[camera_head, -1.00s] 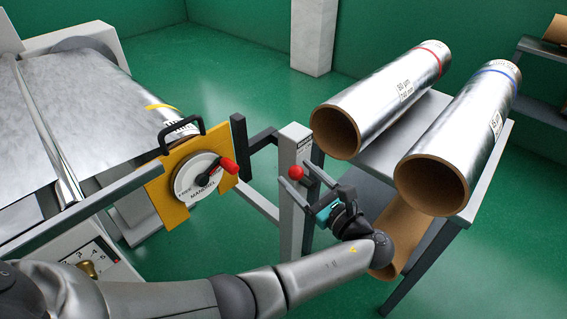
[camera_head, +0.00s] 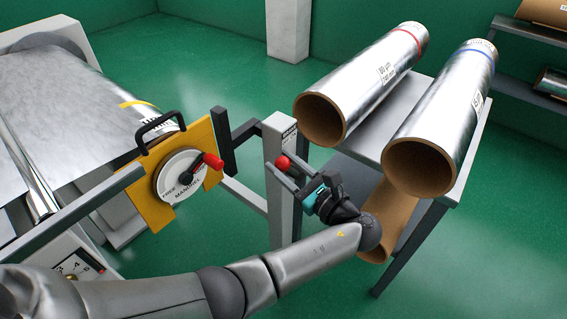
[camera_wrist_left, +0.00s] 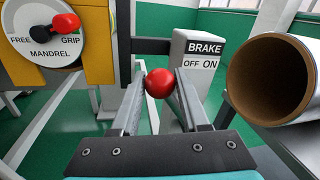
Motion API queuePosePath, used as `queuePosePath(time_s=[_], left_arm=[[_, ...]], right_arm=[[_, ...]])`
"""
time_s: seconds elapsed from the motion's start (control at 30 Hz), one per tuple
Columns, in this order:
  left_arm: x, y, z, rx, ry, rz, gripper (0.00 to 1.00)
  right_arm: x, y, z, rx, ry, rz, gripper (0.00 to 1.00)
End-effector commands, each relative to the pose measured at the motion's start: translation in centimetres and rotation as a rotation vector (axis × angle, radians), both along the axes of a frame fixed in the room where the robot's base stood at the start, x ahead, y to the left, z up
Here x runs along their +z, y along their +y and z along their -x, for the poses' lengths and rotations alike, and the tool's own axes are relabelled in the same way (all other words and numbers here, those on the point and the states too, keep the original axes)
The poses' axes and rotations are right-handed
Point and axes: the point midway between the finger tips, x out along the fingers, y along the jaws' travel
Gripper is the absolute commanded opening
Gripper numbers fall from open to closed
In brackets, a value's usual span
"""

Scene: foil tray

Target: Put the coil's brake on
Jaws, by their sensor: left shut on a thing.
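The brake's red ball knob (camera_head: 283,162) is at the grey post (camera_head: 280,130), and its lever is hidden. My left gripper (camera_head: 281,164) has its two fingers on either side of the knob and is shut on it. In the left wrist view the knob (camera_wrist_left: 160,83) sits between the fingertips. The post's label (camera_wrist_left: 202,55) reads BRAKE, with OFF on the left and ON on the right. The knob appears left of OFF from that angle. My right gripper is not in view.
A yellow plate (camera_head: 142,197) carries the mandrel dial (camera_head: 170,188), whose red handle (camera_head: 212,160) is towards GRIP. Two foil rolls, one red-banded (camera_head: 370,80) and one blue-banded (camera_head: 447,110), lie on a grey table (camera_head: 462,185) to the right. A foil sheet (camera_head: 60,100) spans the left.

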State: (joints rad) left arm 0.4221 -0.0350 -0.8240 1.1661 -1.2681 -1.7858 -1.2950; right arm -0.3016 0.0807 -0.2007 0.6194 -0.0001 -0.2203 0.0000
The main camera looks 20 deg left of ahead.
Motion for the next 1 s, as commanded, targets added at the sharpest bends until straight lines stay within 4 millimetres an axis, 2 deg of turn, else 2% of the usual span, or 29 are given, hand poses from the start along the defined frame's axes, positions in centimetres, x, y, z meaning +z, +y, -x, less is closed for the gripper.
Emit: queuePosePath(time_s=[0.03,0.23,1.0], left_arm=[[0.0,0.03,0.01,0.001,0.0,0.0,0.23],[-0.01,0.05,0.0,0.001,0.0,-0.001,0.0],[0.01,0.11,-0.01,0.002,-0.001,-0.001,0.0]], right_arm=[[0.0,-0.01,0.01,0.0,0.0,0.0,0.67],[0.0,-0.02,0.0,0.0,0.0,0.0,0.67],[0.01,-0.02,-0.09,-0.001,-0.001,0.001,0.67]])
